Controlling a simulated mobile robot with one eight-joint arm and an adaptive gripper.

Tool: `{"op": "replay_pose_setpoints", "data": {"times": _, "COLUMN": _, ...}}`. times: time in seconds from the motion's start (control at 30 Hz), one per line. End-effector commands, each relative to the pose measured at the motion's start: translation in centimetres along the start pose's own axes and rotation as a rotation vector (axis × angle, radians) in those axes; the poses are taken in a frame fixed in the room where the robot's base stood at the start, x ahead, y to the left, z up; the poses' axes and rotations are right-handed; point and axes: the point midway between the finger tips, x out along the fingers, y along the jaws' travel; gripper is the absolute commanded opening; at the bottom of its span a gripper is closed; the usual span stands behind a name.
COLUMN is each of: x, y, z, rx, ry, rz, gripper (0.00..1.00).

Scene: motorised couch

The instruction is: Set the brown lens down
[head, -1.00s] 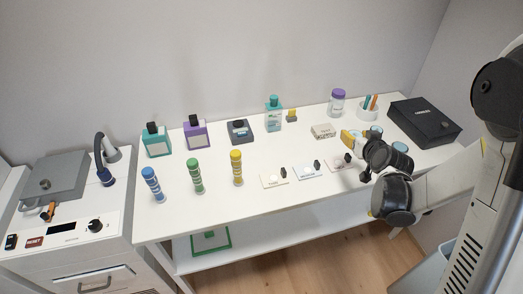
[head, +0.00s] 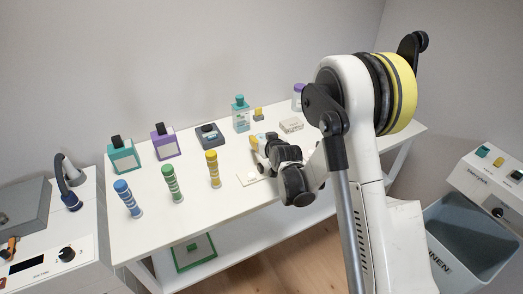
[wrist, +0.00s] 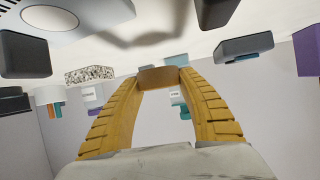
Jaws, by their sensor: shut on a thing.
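The brown lens (wrist: 158,74) is between the tips of my gripper's yellow ribbed fingers (wrist: 160,84) in the wrist view, touching both. In the head view my gripper (head: 258,143) is over the right part of the white table (head: 225,200), left of the speckled block. The lens cannot be made out there. A white label card (head: 250,178) lies on the table in front of the gripper. My arm hides the table to its right.
A grey bin (head: 465,240) stands right.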

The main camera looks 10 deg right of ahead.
Motion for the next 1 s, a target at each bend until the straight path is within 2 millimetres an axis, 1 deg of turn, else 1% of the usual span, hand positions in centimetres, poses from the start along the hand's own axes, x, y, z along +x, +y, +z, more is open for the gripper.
{"op": "replay_pose_setpoints", "data": {"times": 0.13, "x": 0.7, "y": -0.1, "z": 1.2, "rx": 0.002, "ry": 0.000, "rz": 0.000, "gripper": 0.15}}
{"op": "replay_pose_setpoints", "data": {"times": 0.3, "x": 1.8, "y": -0.1, "z": 3.7, "rx": 0.001, "ry": 0.001, "rz": 0.000, "gripper": 0.15}}
{"op": "replay_pose_setpoints", "data": {"times": 0.53, "x": 1.7, "y": -0.1, "z": 3.6, "rx": 0.001, "ry": 0.001, "rz": 0.000, "gripper": 0.15}}
{"op": "replay_pose_setpoints", "data": {"times": 0.67, "x": 1.9, "y": 0.0, "z": 3.9, "rx": 0.001, "ry": 0.000, "rz": 0.000, "gripper": 0.15}}
{"op": "replay_pose_setpoints", "data": {"times": 0.7, "x": 1.9, "y": 0.0, "z": 3.9, "rx": 0.001, "ry": 0.000, "rz": 0.000, "gripper": 0.49}}
{"op": "replay_pose_setpoints", "data": {"times": 0.77, "x": 1.8, "y": 0.0, "z": 3.9, "rx": 0.001, "ry": 0.000, "rz": 0.000, "gripper": 0.66}}
{"op": "replay_pose_setpoints", "data": {"times": 1.0, "x": 1.8, "y": 0.0, "z": 3.9, "rx": 0.001, "ry": 0.000, "rz": 0.000, "gripper": 0.66}}
